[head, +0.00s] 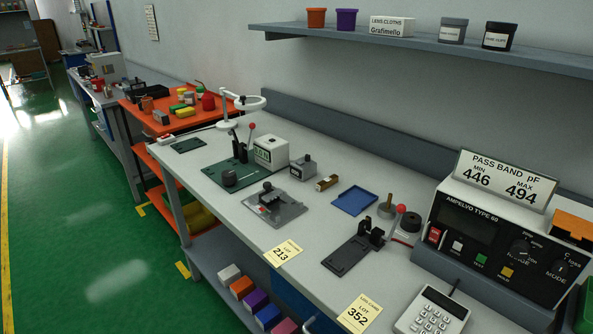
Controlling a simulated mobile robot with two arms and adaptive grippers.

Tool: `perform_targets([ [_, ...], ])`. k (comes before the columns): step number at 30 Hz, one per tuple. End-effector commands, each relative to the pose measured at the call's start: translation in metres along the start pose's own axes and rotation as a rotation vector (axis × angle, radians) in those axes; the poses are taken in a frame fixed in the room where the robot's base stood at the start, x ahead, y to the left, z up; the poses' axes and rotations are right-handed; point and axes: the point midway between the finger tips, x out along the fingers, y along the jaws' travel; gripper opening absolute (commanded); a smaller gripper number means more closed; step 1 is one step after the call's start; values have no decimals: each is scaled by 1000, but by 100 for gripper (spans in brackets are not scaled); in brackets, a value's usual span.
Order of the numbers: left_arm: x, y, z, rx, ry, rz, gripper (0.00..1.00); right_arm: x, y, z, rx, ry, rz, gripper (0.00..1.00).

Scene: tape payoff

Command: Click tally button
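No button labelled as a tally shows. A small grey box (303,169) with a dark raised piece on top stands on the grey bench, near its middle. I cannot tell which of these carries the tally button. Neither of my grippers is in view.
A black meter (490,240) with a PASS BAND sign and a white keypad (432,312) fill the bench's right end. A grey fixture (274,205), a blue tray (354,200) and a dark fixture (352,250) stand nearby. A shelf (430,45) with pots overhangs the back.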

Motion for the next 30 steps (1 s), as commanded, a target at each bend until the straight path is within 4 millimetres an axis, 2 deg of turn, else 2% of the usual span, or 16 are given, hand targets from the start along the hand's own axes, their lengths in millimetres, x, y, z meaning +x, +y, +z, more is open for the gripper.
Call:
perform_targets([
  [11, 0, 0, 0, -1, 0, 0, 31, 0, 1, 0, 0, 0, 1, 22],
  [13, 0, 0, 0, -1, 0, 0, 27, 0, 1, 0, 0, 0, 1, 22],
  [20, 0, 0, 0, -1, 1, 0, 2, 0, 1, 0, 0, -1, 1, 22],
  [30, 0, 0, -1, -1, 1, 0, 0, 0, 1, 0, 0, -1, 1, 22],
])
